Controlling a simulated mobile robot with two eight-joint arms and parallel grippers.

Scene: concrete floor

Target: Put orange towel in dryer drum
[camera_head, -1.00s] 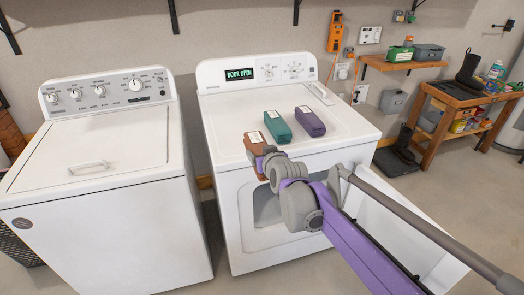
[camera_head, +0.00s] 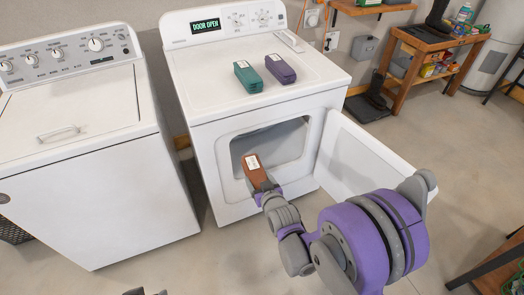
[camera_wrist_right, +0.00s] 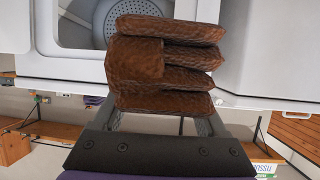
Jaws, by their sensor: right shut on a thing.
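The orange towel (camera_head: 255,172), a folded brown-orange bundle with a white label, is held in my right gripper (camera_head: 264,190) just in front of the dryer opening. It also shows in the right wrist view (camera_wrist_right: 160,75), clamped between the fingers, with the perforated back of the dryer drum (camera_wrist_right: 130,12) beyond it. The dryer (camera_head: 205,128) has its door (camera_head: 365,165) swung open to the right, and its drum opening (camera_head: 285,140) is partly covered by the towel. Small dark tips at the bottom edge of the head view may be my left gripper (camera_head: 145,292).
A teal towel (camera_head: 247,76) and a purple towel (camera_head: 280,69) lie on the dryer top. A white washer (camera_head: 85,140) stands to the left. A wooden bench (camera_head: 435,45) is at the back right. Concrete floor is clear in front.

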